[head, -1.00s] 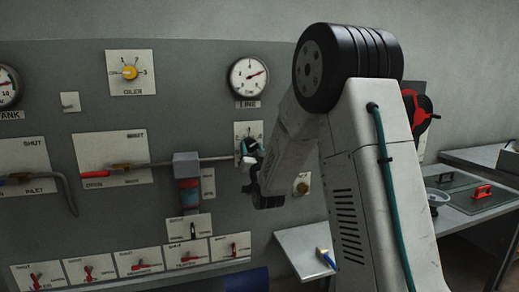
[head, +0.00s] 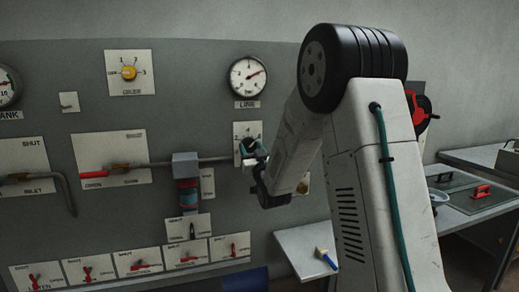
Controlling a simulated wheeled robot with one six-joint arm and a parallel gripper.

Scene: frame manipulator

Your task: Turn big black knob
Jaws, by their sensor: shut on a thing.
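The big black knob (head: 248,146) sits on a small white numbered plate (head: 241,130) on the grey panel, below the LINE gauge. My gripper (head: 255,155) is at the knob, shut on it, with its wrist reaching in from the lower right. The gripper and wrist hide the lower right of the plate and part of the knob. The exact finger contact is small and dark, and the knob's pointer cannot be read.
A row of small red levers (head: 137,261) lies below. A side shelf (head: 300,248) holds a yellow and blue brush (head: 326,259).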

